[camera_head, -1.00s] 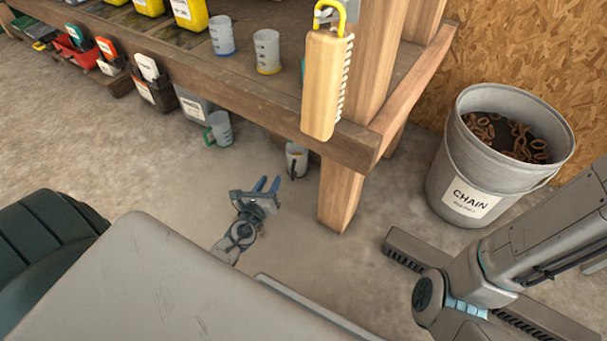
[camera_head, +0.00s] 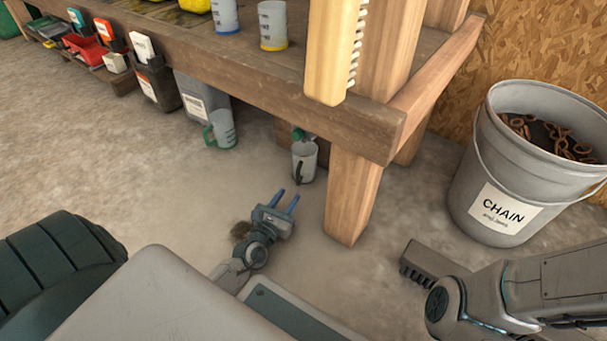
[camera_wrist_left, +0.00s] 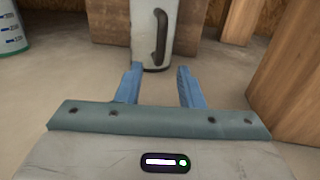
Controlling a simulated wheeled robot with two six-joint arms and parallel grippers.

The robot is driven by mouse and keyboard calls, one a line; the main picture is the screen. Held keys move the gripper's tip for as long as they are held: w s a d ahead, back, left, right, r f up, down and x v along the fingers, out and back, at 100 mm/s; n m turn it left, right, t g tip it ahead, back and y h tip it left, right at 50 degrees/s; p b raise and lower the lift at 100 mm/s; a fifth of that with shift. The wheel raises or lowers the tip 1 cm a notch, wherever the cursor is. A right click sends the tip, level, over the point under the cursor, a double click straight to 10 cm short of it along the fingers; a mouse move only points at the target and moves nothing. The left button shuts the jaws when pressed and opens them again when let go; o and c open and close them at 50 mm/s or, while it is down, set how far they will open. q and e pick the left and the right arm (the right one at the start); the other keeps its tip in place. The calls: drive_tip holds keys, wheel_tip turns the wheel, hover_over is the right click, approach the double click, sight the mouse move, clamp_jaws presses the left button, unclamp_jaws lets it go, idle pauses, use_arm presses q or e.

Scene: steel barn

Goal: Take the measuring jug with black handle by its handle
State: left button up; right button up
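The measuring jug with black handle (camera_head: 305,162) stands on the floor under the bench, beside the front wooden leg. In the left wrist view the jug (camera_wrist_left: 137,30) is straight ahead, with its black handle (camera_wrist_left: 160,38) facing my gripper. My left gripper (camera_head: 284,201) is low over the floor in front of the jug, open and empty. In the left wrist view its two blue fingers (camera_wrist_left: 161,84) are spread apart, short of the handle. My right arm shows at the lower right, but its gripper fingers are not visible.
A jug with a green handle (camera_head: 221,129) stands left of it under the bench. The wooden bench leg (camera_head: 352,195) is close on the right. The bench edge (camera_head: 270,90) hangs above. A chain bucket (camera_head: 528,165) stands farther right. The floor between gripper and jug is clear.

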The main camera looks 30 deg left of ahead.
sight(297, 183)
use_arm(q)
drive_tip(key=shift+w+a+f, duration=0.1)
drive_tip(key=shift+w, duration=0.4)
drive_tip(key=w, duration=0.6)
drive_tip(key=shift+w+a, duration=0.25)
drive_tip(key=shift+a, duration=0.1)
clamp_jaws()
